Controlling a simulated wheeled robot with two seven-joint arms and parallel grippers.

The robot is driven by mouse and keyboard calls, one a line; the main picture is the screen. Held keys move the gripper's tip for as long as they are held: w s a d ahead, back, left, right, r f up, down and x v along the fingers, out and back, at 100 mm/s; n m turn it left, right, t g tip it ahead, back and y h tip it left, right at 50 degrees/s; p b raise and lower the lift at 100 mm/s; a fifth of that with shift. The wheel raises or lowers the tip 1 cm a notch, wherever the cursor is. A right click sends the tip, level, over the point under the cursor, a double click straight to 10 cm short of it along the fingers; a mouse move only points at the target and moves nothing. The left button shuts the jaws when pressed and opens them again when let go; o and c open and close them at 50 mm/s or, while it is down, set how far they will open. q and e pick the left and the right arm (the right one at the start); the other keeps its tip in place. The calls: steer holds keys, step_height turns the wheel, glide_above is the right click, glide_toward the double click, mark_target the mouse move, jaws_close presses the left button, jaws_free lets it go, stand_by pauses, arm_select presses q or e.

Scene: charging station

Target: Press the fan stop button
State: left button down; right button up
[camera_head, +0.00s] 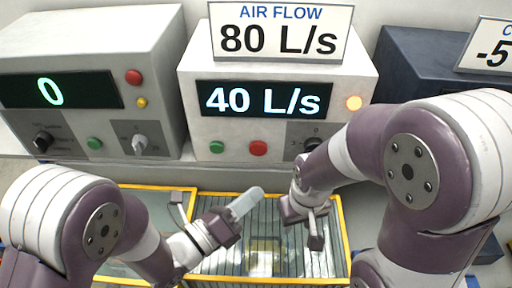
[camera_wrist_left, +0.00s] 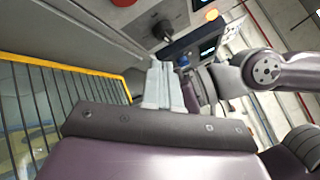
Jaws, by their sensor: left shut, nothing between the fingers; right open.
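The air flow unit (camera_head: 190,115) is a white box in the middle of the head view, with a display (camera_head: 264,98) reading 40 L/s. Its front has a red button (camera_head: 258,148), a green button (camera_head: 216,147) to the left and a knob (camera_head: 312,144) to the right. My left gripper (camera_head: 246,201) is shut and empty, below and apart from the red button. In the left wrist view its fingers (camera_wrist_left: 163,82) are together, with a red button (camera_wrist_left: 92,4) partly cut off at the top edge. My right gripper (camera_head: 312,218) is open, below the knob.
A sign (camera_head: 281,31) reading AIR FLOW 80 L/s stands on the unit. A similar unit (camera_head: 60,45) showing 0 stands left, a dark unit (camera_head: 415,60) right. A yellow-framed grille (camera_head: 220,265) lies below. My arms are close together.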

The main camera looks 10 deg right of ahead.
mark_target(258, 149)
steer(key=shift+s+r, duration=0.2)
steer(key=shift+r+p, duration=0.3)
steer(key=shift+p, duration=0.15)
steer(key=shift+f+b, duration=0.45)
steer(key=shift+f, duration=0.05)
arm_select(q)
steer(key=w+d, duration=0.2)
steer(key=w, duration=0.5)
steer(key=shift+w+d+b, duration=0.3)
steer(key=shift+w, duration=0.1)
arm_select(e)
steer(key=shift+s+f, duration=0.1)
steer(key=shift+f, duration=0.1)
stand_by(0.4)
steer(key=shift+f+b, duration=0.55)
arm_select(q)
steer(key=shift+w+d, duration=0.1)
steer(key=shift+w, duration=0.35)
